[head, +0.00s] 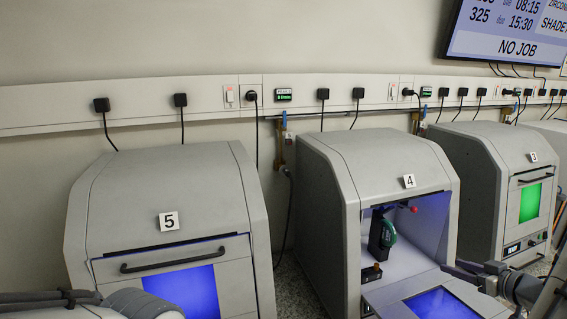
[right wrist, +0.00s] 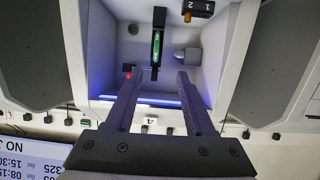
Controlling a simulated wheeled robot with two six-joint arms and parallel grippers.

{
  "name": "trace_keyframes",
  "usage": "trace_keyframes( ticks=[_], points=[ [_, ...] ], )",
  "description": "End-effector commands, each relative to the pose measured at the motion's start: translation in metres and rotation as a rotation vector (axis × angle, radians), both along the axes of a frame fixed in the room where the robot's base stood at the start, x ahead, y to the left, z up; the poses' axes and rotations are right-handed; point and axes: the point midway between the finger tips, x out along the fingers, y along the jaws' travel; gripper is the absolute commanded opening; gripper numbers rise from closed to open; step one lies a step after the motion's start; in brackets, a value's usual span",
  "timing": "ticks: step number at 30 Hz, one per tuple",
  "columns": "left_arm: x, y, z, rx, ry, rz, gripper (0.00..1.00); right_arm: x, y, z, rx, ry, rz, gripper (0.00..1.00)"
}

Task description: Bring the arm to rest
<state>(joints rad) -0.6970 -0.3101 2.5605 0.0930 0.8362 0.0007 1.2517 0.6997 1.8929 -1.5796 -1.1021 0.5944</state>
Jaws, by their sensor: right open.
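My right gripper (head: 462,270) comes in from the right in the head view, in front of the open machine 4 (head: 330,165). In the right wrist view my right gripper (right wrist: 157,78) has its two fingers wide apart with nothing between them, pointing at the machine's lit opening. Inside stands a dark holder (head: 376,235) with a green piece (head: 389,232), which shows edge-on in the wrist view (right wrist: 156,48). The fingers look apart from it. My left gripper is out of view; only parts of my arm show at the lower left.
Machine 5 (head: 160,195) is closed at the left; machine 3 (head: 500,160) is closed with a green window at the right. Machine 4's door (head: 385,292) is folded down toward me, below my right gripper. A wall screen (head: 505,30) reads NO JOB.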

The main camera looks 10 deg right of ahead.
Motion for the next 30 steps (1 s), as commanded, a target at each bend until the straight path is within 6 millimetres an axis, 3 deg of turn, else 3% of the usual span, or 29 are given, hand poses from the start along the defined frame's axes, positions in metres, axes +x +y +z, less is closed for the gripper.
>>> trace_keyframes(
  ticks=[11,19,23,25,30],
  points=[
    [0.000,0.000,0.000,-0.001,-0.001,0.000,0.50,0.054,0.029,0.013,-0.084,0.053,-0.069,0.54],
    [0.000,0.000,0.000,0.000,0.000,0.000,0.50,0.094,0.081,0.021,-0.145,0.163,-0.160,0.54],
    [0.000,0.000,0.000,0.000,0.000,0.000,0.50,0.101,0.137,0.019,-0.159,0.276,-0.199,0.54],
    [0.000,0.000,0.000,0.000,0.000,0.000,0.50,0.092,0.181,0.014,-0.155,0.371,-0.212,0.54],
    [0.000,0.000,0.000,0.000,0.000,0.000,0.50,0.030,0.292,-0.008,-0.105,0.652,-0.176,0.54]
  ],
)
